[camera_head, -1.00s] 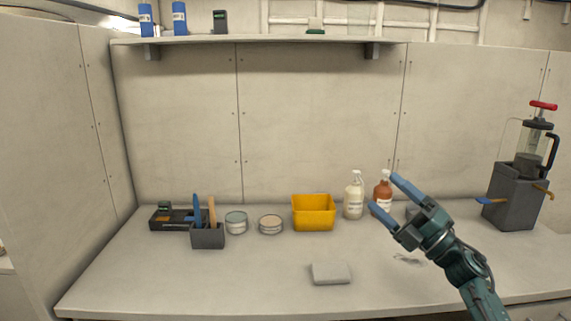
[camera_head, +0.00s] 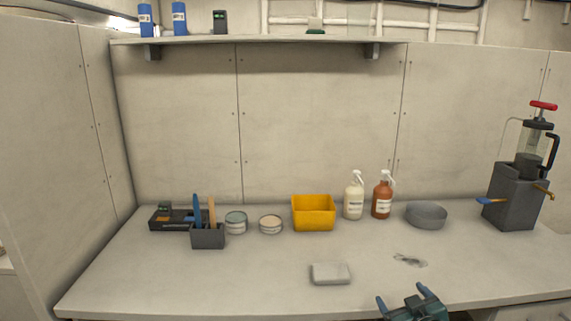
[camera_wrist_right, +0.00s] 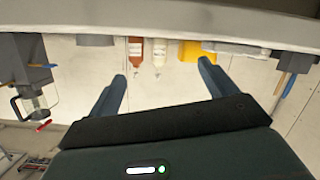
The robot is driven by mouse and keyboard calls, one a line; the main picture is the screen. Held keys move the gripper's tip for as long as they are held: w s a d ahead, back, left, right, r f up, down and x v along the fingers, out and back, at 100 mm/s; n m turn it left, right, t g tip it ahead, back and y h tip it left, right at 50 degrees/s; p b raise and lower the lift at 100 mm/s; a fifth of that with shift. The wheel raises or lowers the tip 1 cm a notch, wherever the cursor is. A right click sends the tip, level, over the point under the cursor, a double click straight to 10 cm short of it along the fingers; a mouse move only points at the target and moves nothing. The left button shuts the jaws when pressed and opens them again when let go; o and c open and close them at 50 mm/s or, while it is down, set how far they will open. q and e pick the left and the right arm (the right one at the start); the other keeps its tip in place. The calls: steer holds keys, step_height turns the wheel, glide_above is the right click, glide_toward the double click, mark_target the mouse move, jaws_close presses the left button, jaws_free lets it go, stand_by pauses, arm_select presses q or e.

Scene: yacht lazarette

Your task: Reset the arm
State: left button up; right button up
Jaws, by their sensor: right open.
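My right gripper (camera_head: 405,298) is at the bottom edge of the head view, in front of the counter (camera_head: 250,275). Its two blue fingers are apart with nothing between them. In the right wrist view the same gripper (camera_wrist_right: 165,80) shows open and empty, with the counter edge (camera_wrist_right: 190,18) across the top of that picture. My left gripper is in neither view.
On the counter stand a grey block (camera_head: 331,273), a yellow bin (camera_head: 313,213), a white bottle (camera_head: 353,200), a brown bottle (camera_head: 381,200), a grey bowl (camera_head: 426,215), a tool holder (camera_head: 207,236), two tins and a pump device (camera_head: 515,197). A dark smudge (camera_head: 410,260) marks the counter.

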steer(key=s+a+f+g+y, duration=0.1)
steer(key=s+a+f, duration=0.3)
steer(key=s, duration=0.6)
steer(key=s+a+f+g+y, duration=0.1)
steer(key=s+a+f, duration=0.3)
steer(key=s, duration=0.5)
steer(key=s+a+f+g+y, duration=0.1)
steer(key=s+a, duration=0.4)
steer(key=s, duration=0.5)
step_height(320, 180, down, 3)
steer(key=shift+s+r+m+g, duration=0.1)
steer(key=shift+s+m+g, duration=0.25)
steer(key=shift+g, duration=0.35)
